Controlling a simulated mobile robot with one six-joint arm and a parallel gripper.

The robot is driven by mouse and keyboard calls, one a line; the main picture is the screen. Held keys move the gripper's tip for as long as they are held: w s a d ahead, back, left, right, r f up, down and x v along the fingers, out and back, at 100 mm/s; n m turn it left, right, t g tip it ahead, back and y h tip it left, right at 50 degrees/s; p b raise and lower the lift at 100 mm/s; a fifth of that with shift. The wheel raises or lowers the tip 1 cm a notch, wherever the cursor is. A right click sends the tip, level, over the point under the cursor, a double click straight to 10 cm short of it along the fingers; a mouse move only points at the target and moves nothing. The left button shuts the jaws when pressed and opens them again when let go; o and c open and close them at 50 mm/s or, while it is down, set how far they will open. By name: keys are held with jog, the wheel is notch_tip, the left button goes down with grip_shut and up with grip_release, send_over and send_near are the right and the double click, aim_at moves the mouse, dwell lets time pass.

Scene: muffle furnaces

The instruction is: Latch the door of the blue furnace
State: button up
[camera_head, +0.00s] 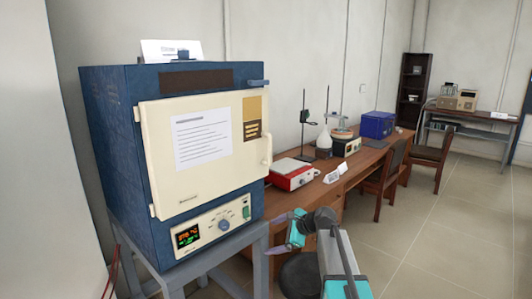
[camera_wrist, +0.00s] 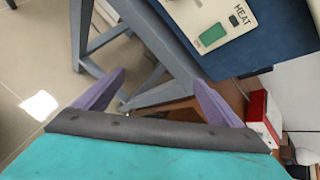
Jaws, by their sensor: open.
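The blue furnace (camera_head: 100,150) stands on a grey stand at the left. Its cream door (camera_head: 220,170) lies against the front and looks shut; a small gap cannot be ruled out. A light door handle (camera_head: 266,150) is on the door's right edge. A blue latch bar (camera_head: 259,83) sticks out at the top right, above the door. My gripper (camera_head: 283,232) is open and empty, low and right of the furnace, below the handle. In the wrist view my gripper's purple fingers (camera_wrist: 160,80) are spread, with the furnace's lower panel and green switch (camera_wrist: 213,35) beyond them.
The grey stand (camera_head: 215,262) is close to my gripper. A wooden bench (camera_head: 350,165) runs along the wall with a red-and-white device (camera_head: 292,174), a lab stand and a blue box (camera_head: 377,124). Chairs (camera_head: 387,172) stand beside it. The tiled floor at right is clear.

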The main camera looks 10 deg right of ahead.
jog(key=w+d+r+m+t+y+p, duration=0.1)
jog(key=w+d+r+m+t, duration=0.1)
jog(key=r, duration=1.2)
jog(key=w+d+r+m+t+y+p, duration=0.1)
jog(key=w+d+r+m+t, duration=0.15)
jog(key=r, duration=1.05)
jog(key=m+t+y+p, duration=0.1)
jog(key=m+t+y, duration=0.1)
jog(key=m+t, duration=0.15)
send_near(262, 83)
jog(key=v, duration=0.6)
jog(key=shift+w+a+r+g, duration=0.15)
jog(key=shift+r+g, duration=0.25)
jog(key=shift+r, duration=0.3)
jog(key=p+x, duration=0.4)
jog(key=x, duration=0.9)
jog(key=shift+f, duration=0.1)
jog(key=shift+w+a+f, duration=0.1)
jog(key=shift+w+a, duration=0.05)
jog(key=shift+w, duration=0.2)
jog(key=shift+c, duration=0.4)
jog(key=c, duration=1)
